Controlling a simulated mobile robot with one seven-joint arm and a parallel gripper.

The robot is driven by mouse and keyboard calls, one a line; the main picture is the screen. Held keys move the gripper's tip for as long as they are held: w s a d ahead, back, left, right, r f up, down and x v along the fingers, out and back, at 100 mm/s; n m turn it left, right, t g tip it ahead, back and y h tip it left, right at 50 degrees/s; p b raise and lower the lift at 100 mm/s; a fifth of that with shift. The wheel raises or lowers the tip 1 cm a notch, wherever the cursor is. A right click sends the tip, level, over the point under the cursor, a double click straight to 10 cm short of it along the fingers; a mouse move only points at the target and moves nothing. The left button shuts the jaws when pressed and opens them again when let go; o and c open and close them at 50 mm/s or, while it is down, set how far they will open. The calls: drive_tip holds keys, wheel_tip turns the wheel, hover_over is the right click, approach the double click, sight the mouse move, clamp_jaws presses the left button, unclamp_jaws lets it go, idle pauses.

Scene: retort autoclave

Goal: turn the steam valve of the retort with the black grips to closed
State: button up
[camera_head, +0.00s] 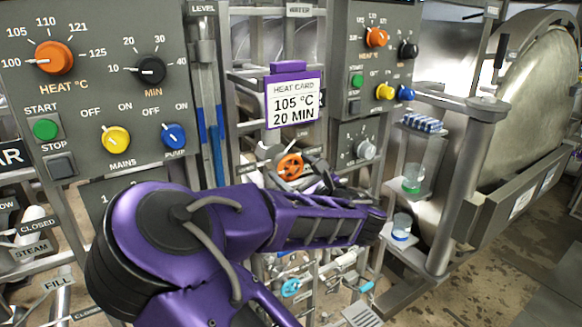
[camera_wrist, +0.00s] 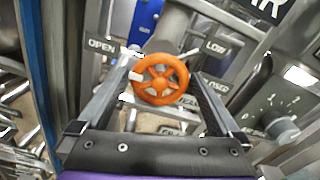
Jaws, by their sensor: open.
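An orange valve wheel (camera_wrist: 160,79) with several spokes shows in the wrist view. It also shows in the head view (camera_head: 290,167), just above my purple arm. A white mark (camera_wrist: 135,76) sits on its left side, towards the OPEN label (camera_wrist: 102,47). The LOW label (camera_wrist: 215,47) is at upper right and a CLOSED label (camera_wrist: 215,86) at right, partly hidden. My gripper (camera_wrist: 162,72) is open, with its fingers on either side of the wheel. I cannot tell whether they touch it. In the head view the fingers are mostly hidden among pipes.
A purple heat card (camera_head: 293,100) reads 105 °C, 20 MIN. Control panels (camera_head: 95,80) stand left and centre. A knob (camera_wrist: 283,130) is right of my gripper. The big round retort door (camera_head: 528,105) with a black grip (camera_head: 502,50) is at right. Pipes crowd the wheel.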

drive_tip(key=shift+w+a, duration=0.3)
drive_tip(key=shift+w, duration=0.1)
drive_tip(key=c, duration=1.1)
drive_tip(key=shift+c, duration=0.2)
